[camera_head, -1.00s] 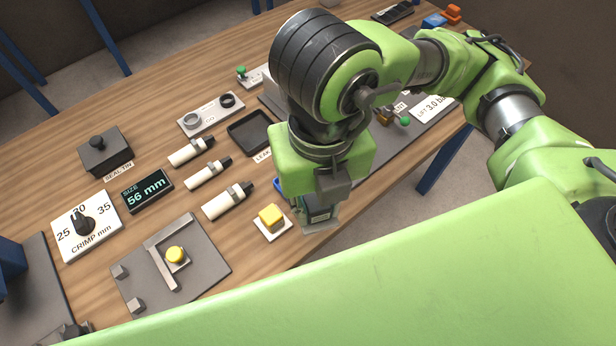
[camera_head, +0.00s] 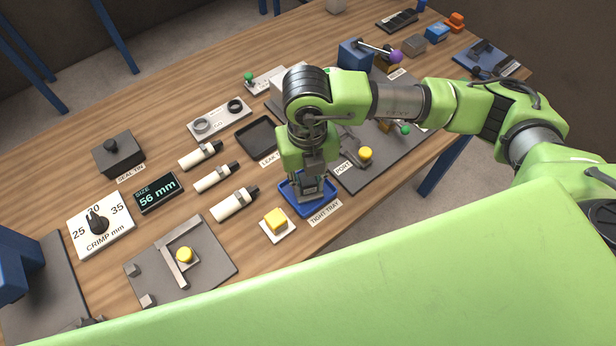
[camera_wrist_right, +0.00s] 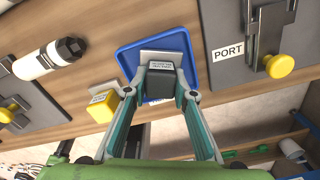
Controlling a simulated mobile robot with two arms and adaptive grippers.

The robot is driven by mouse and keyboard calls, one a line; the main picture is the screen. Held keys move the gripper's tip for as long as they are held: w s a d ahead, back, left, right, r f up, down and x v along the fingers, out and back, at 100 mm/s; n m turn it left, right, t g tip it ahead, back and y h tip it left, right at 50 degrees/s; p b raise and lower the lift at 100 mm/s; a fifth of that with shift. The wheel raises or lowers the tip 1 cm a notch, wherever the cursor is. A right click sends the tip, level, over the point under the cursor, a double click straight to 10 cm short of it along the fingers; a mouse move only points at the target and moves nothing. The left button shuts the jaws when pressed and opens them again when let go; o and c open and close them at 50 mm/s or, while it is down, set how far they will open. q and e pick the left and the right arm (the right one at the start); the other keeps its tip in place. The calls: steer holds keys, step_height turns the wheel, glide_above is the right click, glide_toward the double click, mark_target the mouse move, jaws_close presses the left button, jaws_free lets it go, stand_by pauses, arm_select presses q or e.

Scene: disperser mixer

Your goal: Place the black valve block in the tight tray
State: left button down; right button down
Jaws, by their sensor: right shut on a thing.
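The black valve block (camera_wrist_right: 161,78), a dark block with a small white label, sits between the fingers of my right gripper (camera_wrist_right: 160,90). A light grey plate (camera_wrist_right: 150,55) shows at its far side. In the head view my right gripper (camera_head: 308,192) points down over the blue tight tray (camera_head: 298,208) and hides most of the block. The tray also shows around and behind the block in the right wrist view (camera_wrist_right: 130,57). I cannot tell whether the block touches the tray floor. My left gripper is not in view.
A yellow button on a white base (camera_head: 276,222) stands close left of the tray. The grey port plate (camera_head: 350,180) with a yellow knob (camera_head: 365,153) lies to the right. A black leak tray (camera_head: 257,137) and white cylinders (camera_head: 234,204) lie to the left. The table's front edge is near.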

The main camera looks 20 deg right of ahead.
mark_target(308, 181)
steer(key=shift+f+b, duration=0.35)
steer(key=c, duration=1.7)
jaws_free()
steer(key=shift+r, duration=0.1)
steer(key=shift+r+p, duration=0.25)
steer(key=shift+p, duration=0.15)
step_height(308, 181, up, 10)
steer(key=b, duration=0.2)
steer(key=shift+a+r+b, duration=0.1)
steer(key=shift+r+b, duration=0.15)
steer(key=shift+b, duration=0.1)
steer(key=shift+r, duration=0.65)
steer(key=shift+s, duration=0.1)
